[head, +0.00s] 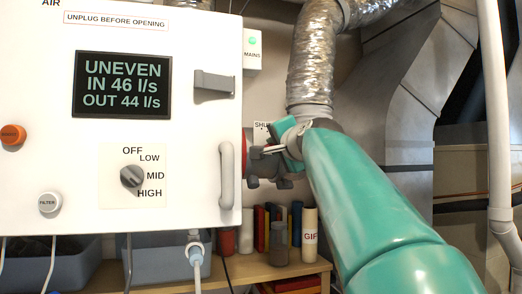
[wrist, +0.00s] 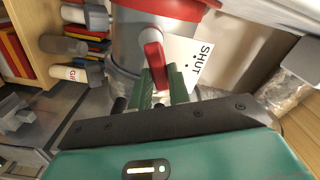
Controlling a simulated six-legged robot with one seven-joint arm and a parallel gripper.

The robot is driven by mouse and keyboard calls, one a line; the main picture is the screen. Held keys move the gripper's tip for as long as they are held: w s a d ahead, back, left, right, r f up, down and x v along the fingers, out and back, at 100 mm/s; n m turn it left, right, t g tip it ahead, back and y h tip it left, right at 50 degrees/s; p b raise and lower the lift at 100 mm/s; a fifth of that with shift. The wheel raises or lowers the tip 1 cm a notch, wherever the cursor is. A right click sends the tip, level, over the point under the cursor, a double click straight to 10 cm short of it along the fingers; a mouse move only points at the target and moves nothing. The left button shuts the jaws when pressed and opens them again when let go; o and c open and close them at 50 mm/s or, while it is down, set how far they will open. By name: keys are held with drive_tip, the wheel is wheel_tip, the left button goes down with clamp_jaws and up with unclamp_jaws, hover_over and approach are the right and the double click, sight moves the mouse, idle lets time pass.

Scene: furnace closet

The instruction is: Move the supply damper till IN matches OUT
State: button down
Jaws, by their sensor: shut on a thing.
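The white air unit (head: 60,180) fills the left of the head view. Its dark display (head: 122,85) reads UNEVEN, IN 46 l/s, OUT 44 l/s. In the wrist view, a red damper lever (wrist: 154,52) stands on a grey round duct with a red band (wrist: 175,8). My gripper (wrist: 163,88) is shut on the red lever, with its green fingers around the lever's end. A white plate marked SHUT (wrist: 200,65) lies beside it. In the head view my gripper (head: 277,150) is right of the unit, and my arm hides much of the damper.
A silver flexible duct (head: 311,65) rises above my gripper. A pale handle (head: 227,175) and a grey latch (head: 214,84) stick out from the unit's right side. Below, a wooden shelf (head: 265,272) holds bottles and books. A white pipe (head: 492,110) stands at far right.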

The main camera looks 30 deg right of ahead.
drive_tip(key=c, duration=1.3)
unclamp_jaws()
drive_tip(key=shift+s+a, duration=0.15)
drive_tip(key=v, duration=1.3)
drive_tip(key=shift+s, duration=0.2)
